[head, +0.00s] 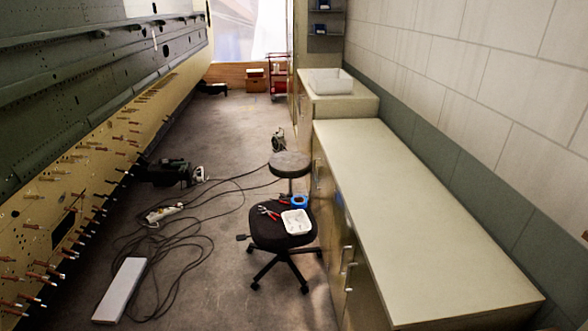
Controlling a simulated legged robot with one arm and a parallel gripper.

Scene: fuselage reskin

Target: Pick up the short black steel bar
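I cannot make out a short black steel bar for certain in the head view. A dark, bulky object with a pale end (175,172) lies on the floor beside the fuselage panel, but its shape is too unclear to call it a bar. Another dark item (212,88) lies on the far floor, too small to tell. My gripper is not in view.
A black stool (268,233) holding pliers and a white tray stands beside the long cabinet (400,190). Cables (190,250) and a pale plank (121,290) lie on the floor. Pins stick out of the fuselage (40,205) at left. The far aisle floor is mostly clear.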

